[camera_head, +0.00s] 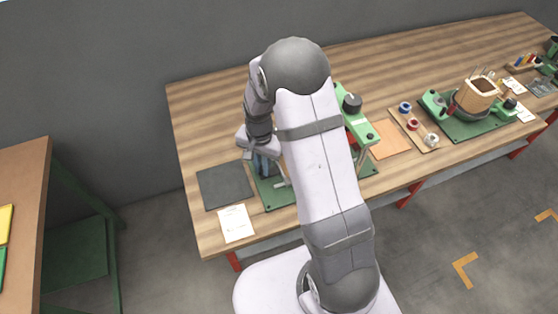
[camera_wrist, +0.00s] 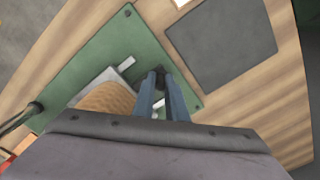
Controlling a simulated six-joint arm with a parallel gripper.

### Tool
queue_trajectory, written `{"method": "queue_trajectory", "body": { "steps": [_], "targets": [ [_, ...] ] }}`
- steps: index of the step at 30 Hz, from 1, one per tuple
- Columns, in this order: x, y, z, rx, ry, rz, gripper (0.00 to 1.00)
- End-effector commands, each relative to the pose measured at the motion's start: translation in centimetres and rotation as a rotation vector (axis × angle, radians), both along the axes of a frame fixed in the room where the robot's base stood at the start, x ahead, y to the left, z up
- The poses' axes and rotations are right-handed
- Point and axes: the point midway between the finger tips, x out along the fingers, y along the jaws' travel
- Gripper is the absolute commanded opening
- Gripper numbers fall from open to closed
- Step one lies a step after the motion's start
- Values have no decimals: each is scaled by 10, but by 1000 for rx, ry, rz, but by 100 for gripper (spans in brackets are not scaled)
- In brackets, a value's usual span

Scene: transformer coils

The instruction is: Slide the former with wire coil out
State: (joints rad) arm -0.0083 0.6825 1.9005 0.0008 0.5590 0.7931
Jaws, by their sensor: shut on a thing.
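My gripper (camera_wrist: 158,76) shows in the wrist view as two blue-grey fingers, reaching down over a green base plate (camera_wrist: 75,62). It is shut on the former with wire coil, though the grip itself is mostly hidden. The tan wire coil (camera_wrist: 106,98) shows just left of the fingers, with a pale grey strip (camera_wrist: 112,76) along its edge. The wrist housing covers its lower part. In the head view my gripper (camera_head: 264,167) is low over the left part of the green winding stand (camera_head: 272,193). My arm hides the coil and most of the stand there.
A dark grey mat (camera_head: 225,185) and a white paper (camera_head: 236,223) lie left of the stand. Right of my arm are the stand's green upright with a black knob (camera_head: 352,102), an orange sheet (camera_head: 389,139), a spool tray (camera_head: 415,130) and another green station (camera_head: 465,128).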

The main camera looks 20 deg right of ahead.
Motion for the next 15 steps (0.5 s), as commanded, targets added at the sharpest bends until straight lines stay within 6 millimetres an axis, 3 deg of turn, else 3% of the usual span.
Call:
{"method": "queue_trajectory", "body": {
  "steps": [6, 15],
  "targets": [
    [1, 18, 1, -1, -2, 2, 0],
    [1, 21, 1, -1, -2, 0, 0]
  ]
}}
